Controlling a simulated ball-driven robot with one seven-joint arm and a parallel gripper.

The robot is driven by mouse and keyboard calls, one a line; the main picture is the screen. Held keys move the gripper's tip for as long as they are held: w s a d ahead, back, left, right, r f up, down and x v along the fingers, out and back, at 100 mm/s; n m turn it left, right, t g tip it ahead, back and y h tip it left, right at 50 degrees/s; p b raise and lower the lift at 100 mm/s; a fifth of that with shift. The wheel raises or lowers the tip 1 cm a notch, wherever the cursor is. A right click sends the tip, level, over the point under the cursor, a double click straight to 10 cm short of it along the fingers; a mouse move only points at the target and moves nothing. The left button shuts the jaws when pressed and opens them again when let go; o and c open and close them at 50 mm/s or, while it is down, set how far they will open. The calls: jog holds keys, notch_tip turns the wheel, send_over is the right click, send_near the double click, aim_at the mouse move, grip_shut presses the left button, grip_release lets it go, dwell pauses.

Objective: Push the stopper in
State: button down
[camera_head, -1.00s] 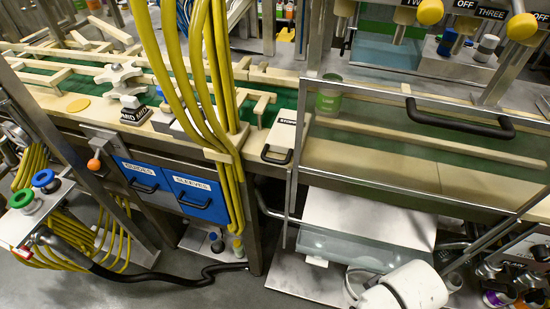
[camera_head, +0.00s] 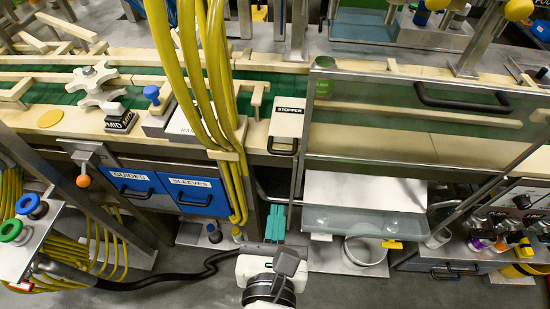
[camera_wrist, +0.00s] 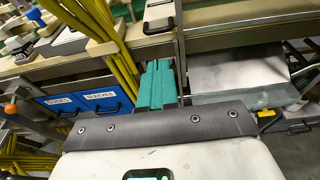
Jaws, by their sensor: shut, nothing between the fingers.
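The stopper (camera_head: 286,126) is a pale block labelled STOPPER with a black loop handle at its front. It lies at the front edge of the conveyor bench, left of the clear guard; how far it sticks out is hard to tell. It also shows in the wrist view (camera_wrist: 158,18), just beyond the fingers. My gripper (camera_head: 275,216) has teal fingers pressed together, with nothing between them. It is in front of the bench and below the stopper in the head view, apart from it. The wrist view shows the closed fingers (camera_wrist: 157,72) pointing toward the stopper.
A framed clear guard (camera_head: 420,120) with a black handle stands right of the stopper. Yellow hoses (camera_head: 212,90) hang to its left, above the blue GUIDES (camera_head: 133,185) and SLEEVES (camera_head: 197,193) drawers. A white bin (camera_head: 366,252) is on the floor plate at right.

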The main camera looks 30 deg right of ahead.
send_near(284, 131)
jog(key=shift+w+f, duration=0.25)
jog(key=shift+f, duration=0.9)
jog(key=shift+d+p, duration=0.1)
jog(key=shift+p, duration=0.25)
jog(key=w+d+p, duration=0.1)
jog(key=w, duration=0.1)
jog(key=w+d+p, duration=0.1)
jog(key=w+d, duration=0.1)
jog(key=w+d+p, duration=0.1)
jog(key=w+d, duration=0.1)
jog(key=w, duration=0.1)
jog(key=shift+r+p, duration=0.15)
jog(key=shift+p, duration=0.2)
jog(key=shift+s+r, duration=0.1)
